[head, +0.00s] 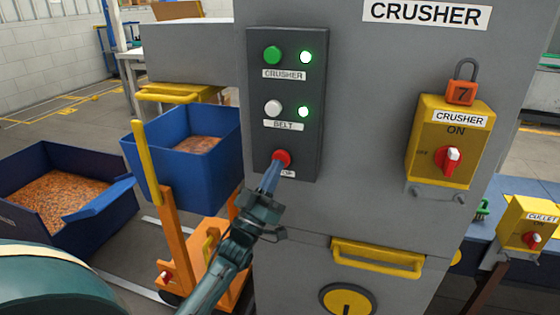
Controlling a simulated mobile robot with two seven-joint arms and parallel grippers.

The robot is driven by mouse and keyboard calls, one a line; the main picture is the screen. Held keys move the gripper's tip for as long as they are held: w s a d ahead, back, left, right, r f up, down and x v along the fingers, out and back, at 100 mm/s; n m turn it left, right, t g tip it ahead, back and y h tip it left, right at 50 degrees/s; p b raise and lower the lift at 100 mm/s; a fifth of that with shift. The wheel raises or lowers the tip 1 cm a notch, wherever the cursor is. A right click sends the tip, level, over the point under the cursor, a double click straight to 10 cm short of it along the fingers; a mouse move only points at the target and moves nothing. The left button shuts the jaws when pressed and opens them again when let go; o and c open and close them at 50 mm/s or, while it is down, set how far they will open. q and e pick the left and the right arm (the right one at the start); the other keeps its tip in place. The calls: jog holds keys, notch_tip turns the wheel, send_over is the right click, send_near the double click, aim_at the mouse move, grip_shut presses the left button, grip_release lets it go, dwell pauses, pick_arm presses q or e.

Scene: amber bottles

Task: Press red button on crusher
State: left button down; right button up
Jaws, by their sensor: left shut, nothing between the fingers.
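The grey crusher cabinet (370,75) fills the middle, with a dark control panel (286,85) on its front. The red button (281,158) is at the bottom of the panel, its label partly hidden by my gripper. My left gripper (270,176) is shut and empty, its fingertips at the lower edge of the red button; I cannot tell whether they touch it. Above are a green button (272,55) and a white button (273,108), each beside a lit green lamp. My right gripper is not in view.
A yellow isolator box (446,140) marked CRUSHER ON, with a red switch and padlock, is on the right. A yellow handle (378,258) is below. Blue bins (28,165) of orange-brown pieces and an orange lift cart (172,240) stand left.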

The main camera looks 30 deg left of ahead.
pick_arm(q)
jog(key=shift+w, duration=0.2)
dwell(0.3)
jog(key=shift+w+a, duration=0.1)
jog(key=shift+w, duration=0.1)
dwell(0.5)
jog(key=shift+s, duration=0.1)
jog(key=shift+s+d+p, duration=0.2)
jog(key=shift+s+p, duration=0.1)
jog(key=shift+s, duration=0.45)
jog(key=shift+s, duration=0.1)
jog(key=s+p, duration=0.1)
jog(key=s, duration=0.1)
jog(key=s+d+p, duration=0.1)
jog(key=s, duration=0.1)
jog(key=shift+s, duration=0.3)
